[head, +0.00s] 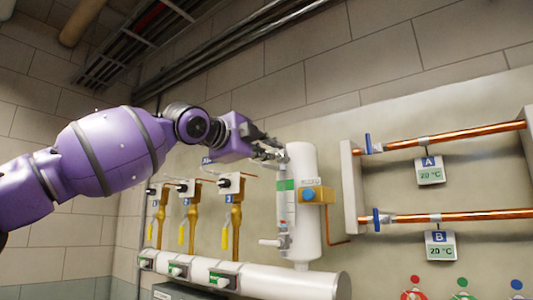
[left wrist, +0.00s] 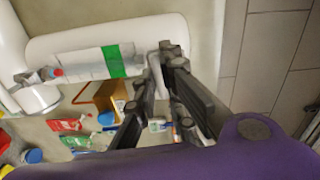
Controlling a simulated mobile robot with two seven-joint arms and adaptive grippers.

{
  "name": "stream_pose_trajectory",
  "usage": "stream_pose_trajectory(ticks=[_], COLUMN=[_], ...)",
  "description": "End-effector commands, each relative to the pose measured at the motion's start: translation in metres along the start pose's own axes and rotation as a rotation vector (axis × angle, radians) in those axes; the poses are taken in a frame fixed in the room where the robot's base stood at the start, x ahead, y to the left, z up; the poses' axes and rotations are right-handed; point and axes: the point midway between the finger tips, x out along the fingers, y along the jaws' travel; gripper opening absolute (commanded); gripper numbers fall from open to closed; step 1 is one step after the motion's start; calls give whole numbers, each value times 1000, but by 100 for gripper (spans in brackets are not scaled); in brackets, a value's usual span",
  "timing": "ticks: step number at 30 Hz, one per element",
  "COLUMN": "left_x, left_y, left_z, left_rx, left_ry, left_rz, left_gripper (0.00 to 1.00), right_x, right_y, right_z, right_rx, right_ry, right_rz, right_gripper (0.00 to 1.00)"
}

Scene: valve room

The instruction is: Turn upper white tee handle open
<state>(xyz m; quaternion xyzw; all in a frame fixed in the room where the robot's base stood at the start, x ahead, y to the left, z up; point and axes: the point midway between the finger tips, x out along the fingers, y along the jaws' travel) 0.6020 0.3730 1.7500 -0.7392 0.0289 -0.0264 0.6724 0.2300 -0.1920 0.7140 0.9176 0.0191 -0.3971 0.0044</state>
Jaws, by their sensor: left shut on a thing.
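The white upright cylinder (head: 302,175) is mounted on the wall and also lies across the left wrist view (left wrist: 75,50). My left gripper (head: 272,153) is at its upper left side. In the left wrist view the fingertips (left wrist: 168,62) are closed together at the cylinder's side, shut on the upper white tee handle (left wrist: 156,76). The fingers hide most of that handle, so its angle is hard to tell. A lower white tee handle (head: 269,242) sticks out to the left near the cylinder's bottom, free of the gripper. My right gripper is not in view.
A yellow-orange box (head: 318,195) sits on the cylinder's right side. Brass valves (head: 236,218) with yellow levers are to the left. A thick white horizontal pipe (head: 285,284) runs below. Copper pipes (head: 470,132) with blue levers are at the right.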

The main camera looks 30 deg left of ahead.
Motion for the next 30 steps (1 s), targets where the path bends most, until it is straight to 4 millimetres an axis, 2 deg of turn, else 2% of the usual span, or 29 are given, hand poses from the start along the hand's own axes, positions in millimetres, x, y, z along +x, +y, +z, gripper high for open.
stream_pose_trajectory(ticks=[30], left_x=[1], left_y=[2], left_z=[1], left_rx=[-926], left_ry=[-2], left_rz=[2], left_gripper=[0], right_x=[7], right_y=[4], right_z=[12], right_rx=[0], right_ry=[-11], right_rz=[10], right_gripper=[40])
